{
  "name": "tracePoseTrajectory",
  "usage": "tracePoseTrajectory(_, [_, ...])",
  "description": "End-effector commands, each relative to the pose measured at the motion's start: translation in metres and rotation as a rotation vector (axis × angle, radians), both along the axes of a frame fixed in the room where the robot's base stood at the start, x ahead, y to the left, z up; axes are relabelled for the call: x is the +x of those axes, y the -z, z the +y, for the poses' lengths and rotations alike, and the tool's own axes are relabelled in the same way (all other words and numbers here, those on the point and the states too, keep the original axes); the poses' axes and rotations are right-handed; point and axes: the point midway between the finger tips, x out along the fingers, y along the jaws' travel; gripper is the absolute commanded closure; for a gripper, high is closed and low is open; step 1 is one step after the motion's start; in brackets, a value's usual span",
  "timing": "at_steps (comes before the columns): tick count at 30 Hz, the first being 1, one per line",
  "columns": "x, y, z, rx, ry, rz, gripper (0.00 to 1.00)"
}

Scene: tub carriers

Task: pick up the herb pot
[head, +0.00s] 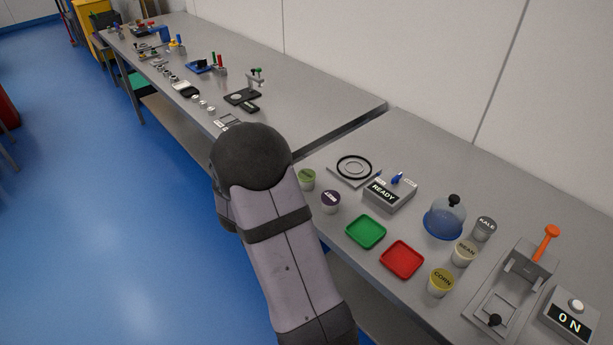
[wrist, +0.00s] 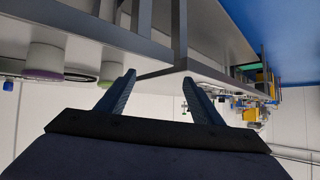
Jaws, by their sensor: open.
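A small tub with a green lid (head: 307,179) stands on the near bench, just right of my arm in the head view. Its label is too small to read, so I cannot confirm it is the herb pot. It also shows in the wrist view (wrist: 112,72), which looks upside down, left of the left finger. My gripper (wrist: 158,78) is open with nothing between its fingers, apart from the tub. In the head view my gripper is hidden behind my arm.
A purple-lidded tub (head: 331,201) stands beside it. KALE (head: 485,229), BEAN (head: 463,252) and CORN (head: 440,282) tubs stand further right. Green (head: 366,232) and red (head: 402,260) trays, a READY box (head: 390,195), a blue dome (head: 445,217) and an orange-handled press (head: 530,262) share the bench.

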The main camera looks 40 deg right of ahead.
Motion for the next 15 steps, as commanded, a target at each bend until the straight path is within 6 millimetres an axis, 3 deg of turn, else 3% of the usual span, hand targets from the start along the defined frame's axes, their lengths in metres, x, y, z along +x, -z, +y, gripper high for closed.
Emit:
tracePoseTrajectory(1, [-0.008,-0.001,-0.021,-0.045,0.071,-0.004,0.40])
tracePoseTrajectory(3, [-0.019,-0.004,-0.043,-0.102,0.157,-0.009,0.40])
tracePoseTrajectory(6, [-0.033,-0.007,-0.064,-0.164,0.244,-0.009,0.40])
tracePoseTrajectory(15, [-0.047,-0.010,-0.082,-0.218,0.320,-0.004,0.40])
